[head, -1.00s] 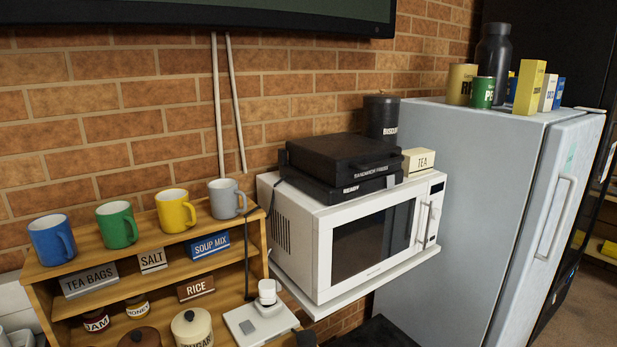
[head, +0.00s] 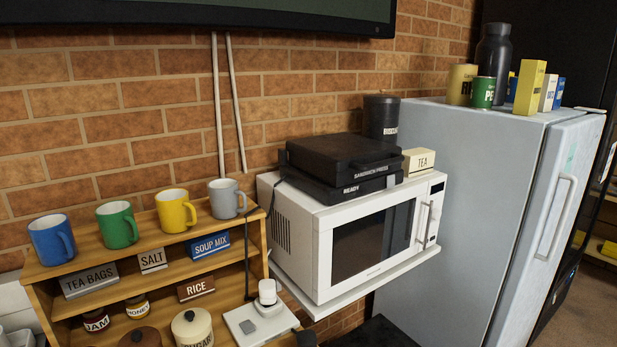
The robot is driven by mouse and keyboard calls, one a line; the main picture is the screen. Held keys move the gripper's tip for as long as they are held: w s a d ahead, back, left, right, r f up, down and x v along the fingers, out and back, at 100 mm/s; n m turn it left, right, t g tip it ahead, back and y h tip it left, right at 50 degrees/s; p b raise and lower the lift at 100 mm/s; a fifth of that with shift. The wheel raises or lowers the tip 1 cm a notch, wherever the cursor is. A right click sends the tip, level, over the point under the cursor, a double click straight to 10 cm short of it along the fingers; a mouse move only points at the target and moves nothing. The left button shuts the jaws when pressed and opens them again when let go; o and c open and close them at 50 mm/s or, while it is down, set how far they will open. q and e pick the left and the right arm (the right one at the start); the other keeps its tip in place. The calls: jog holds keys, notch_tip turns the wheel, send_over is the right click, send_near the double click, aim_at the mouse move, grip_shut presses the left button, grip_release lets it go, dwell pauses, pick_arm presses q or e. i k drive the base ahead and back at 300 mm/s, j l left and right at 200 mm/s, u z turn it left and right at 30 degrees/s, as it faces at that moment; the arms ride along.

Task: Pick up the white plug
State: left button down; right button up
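The white plug (head: 268,293) stands upright on a pale socket plate (head: 246,327) at the lower middle of the head view, just right of the wooden shelf unit. A dark cord rises behind it along the shelf's side toward the sandwich press. A grey square piece, perhaps a switch, sits on the plate left of the plug. Neither of my grippers can be made out in the head view.
The wooden shelf (head: 150,259) holds mugs, labels and jars close on the left. The white microwave (head: 365,240) with the black sandwich press (head: 343,158) on top overhangs to the right. A fridge (head: 480,200) stands further right.

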aim_at(267, 287)
jog(key=j+z, duration=0.35)
jog(key=k+z, duration=0.15)
jog(key=z, duration=0.25)
jog(key=k+j+z, duration=0.15)
jog(key=z, duration=0.2)
jog(key=j, duration=0.1)
